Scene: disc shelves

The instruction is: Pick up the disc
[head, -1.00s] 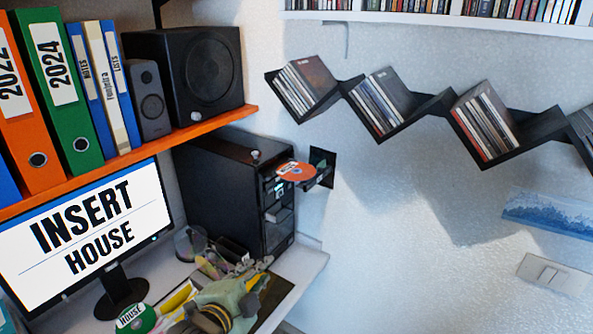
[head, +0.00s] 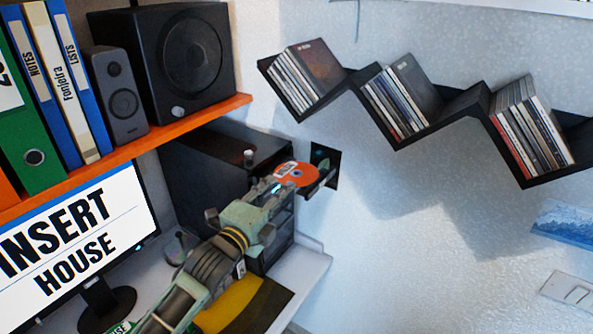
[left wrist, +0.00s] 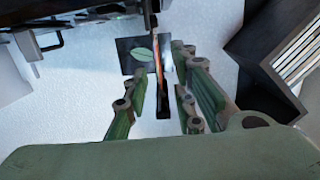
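An orange disc (head: 297,174) with a white label lies on the open tray of the black computer tower (head: 215,165). My left gripper (head: 270,193) is just in front of the disc, at its lower left. In the left wrist view the fingers of the left gripper (left wrist: 161,68) stand apart. The disc (left wrist: 157,62) shows there nearly edge-on between the fingertips, with no clear contact. A green disc labelled HOUSE (head: 119,328) is partly cut off at the bottom of the head view. The monitor (head: 70,237) reads INSERT HOUSE. My right gripper is not in view.
An orange shelf (head: 150,143) with binders and speakers runs above the tower. A black zigzag wall shelf (head: 440,122) with cases is at the right. A dark plate (head: 326,160) is on the wall behind the disc.

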